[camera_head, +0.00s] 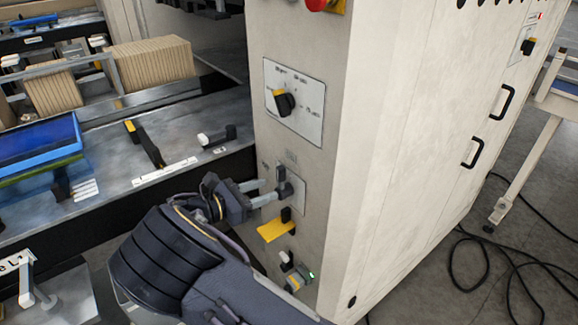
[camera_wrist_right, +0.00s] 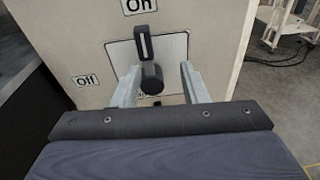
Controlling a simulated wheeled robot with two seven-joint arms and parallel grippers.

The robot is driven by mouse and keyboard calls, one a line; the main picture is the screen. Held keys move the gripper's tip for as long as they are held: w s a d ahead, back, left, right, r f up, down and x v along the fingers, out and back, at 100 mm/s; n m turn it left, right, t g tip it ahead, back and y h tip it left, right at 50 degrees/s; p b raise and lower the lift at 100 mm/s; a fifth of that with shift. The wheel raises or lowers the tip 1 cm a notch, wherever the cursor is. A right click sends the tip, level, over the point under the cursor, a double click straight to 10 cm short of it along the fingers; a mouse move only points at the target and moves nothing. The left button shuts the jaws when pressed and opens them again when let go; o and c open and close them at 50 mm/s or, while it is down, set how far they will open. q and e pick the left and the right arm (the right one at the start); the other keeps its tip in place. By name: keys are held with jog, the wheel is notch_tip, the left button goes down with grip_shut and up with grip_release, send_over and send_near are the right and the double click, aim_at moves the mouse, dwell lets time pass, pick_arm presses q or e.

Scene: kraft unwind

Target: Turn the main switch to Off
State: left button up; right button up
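The main switch (camera_wrist_right: 149,72) is a dark lever on a white plate (camera_wrist_right: 177,47) on the cream cabinet side. In the right wrist view its lever points up toward the "On" label (camera_wrist_right: 138,5); the "Off" label (camera_wrist_right: 86,81) is to the left. In the head view the switch (camera_head: 283,178) is partly behind my gripper. My right gripper (camera_head: 268,191) is at the switch. In the right wrist view its two fingers (camera_wrist_right: 160,72) are apart, one on each side of the lever's lower part, with visible gaps. My left gripper is not in view.
Above is a black and yellow rotary knob (camera_head: 284,102) on a white dial plate (camera_head: 300,115). Below are a yellow bracket (camera_head: 276,229) and small switches (camera_head: 293,283). A red button (camera_head: 316,4) is at the top. A machine bed with a blue tray (camera_head: 40,145) stands left.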

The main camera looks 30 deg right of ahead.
aim_at(278, 174)
jog(key=shift+n+t+h, duration=0.5)
jog(key=shift+t+h, duration=0.2)
jog(key=d, duration=0.2)
jog(key=w+d+r+p, duration=0.1)
jog(key=d, duration=0.1)
jog(key=w+d, duration=0.1)
jog(key=d, duration=0.1)
jog(key=shift+d+r, duration=0.2)
jog(key=shift+d, duration=0.05)
grip_shut()
